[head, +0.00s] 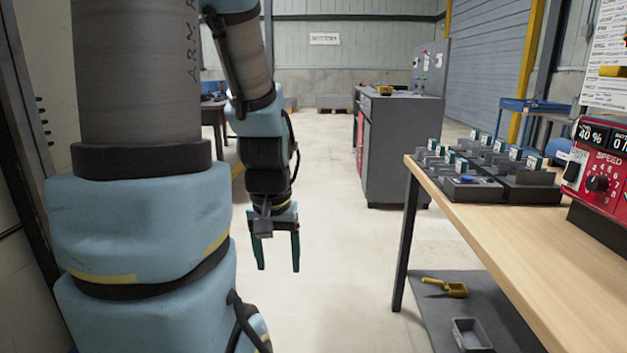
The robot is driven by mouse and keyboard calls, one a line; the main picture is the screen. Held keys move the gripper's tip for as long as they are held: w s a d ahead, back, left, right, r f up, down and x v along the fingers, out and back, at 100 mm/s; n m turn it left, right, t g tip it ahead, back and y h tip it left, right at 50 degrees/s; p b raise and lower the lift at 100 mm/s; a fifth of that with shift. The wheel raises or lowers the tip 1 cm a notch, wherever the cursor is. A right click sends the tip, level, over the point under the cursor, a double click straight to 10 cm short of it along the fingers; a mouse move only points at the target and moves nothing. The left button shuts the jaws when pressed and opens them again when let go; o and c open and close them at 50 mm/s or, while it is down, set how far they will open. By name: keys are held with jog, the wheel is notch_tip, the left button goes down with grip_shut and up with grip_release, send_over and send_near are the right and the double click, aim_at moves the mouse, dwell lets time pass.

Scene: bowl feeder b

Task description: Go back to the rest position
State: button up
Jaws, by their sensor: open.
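My gripper (277,252) hangs at the end of my folded arm, left of the picture's middle. Its two dark green fingers point down and stand apart, with nothing between them. It is over bare floor, to the left of the wooden table (520,265) and clear of it. My arm's large blue and grey links fill the left side of the view.
On the table are dark trays (525,190) with several small green-and-white parts and a red control box (600,165) with a speed knob. A yellow scoop (447,287) and a grey bin (471,335) lie on the lower shelf. A grey cabinet (392,150) stands behind. The middle floor is clear.

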notch_tip(320, 180, up, 20)
jog(key=p, duration=1.7)
jog(key=shift+f, duration=0.15)
